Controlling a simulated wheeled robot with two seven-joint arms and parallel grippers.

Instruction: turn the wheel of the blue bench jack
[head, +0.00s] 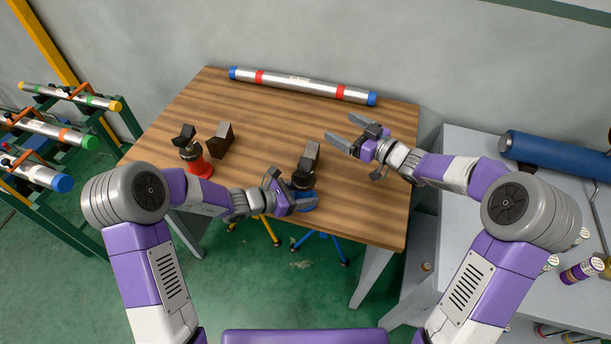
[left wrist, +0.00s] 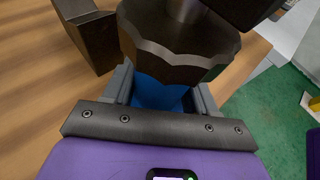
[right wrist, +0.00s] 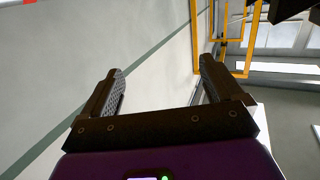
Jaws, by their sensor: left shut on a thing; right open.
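The blue bench jack (head: 309,203) stands near the front edge of the wooden table. It has a blue lower body and a dark head on top. In the left wrist view its blue body (left wrist: 153,94) shows between my fingers, under a dark scalloped collar (left wrist: 178,55). My left gripper (head: 299,194) is shut on the jack's blue part, below that collar; the fingertips are partly hidden under it. My right gripper (head: 342,132) is open and empty above the table's right part; in the right wrist view its fingers (right wrist: 161,75) have only wall and room behind them.
A red jack (head: 198,165) and a dark block (head: 222,140) stand at the table's left. Another dark block (head: 311,156) stands just behind the blue jack. A silver pipe (head: 300,85) with blue ends lies along the back edge. The table's middle is clear.

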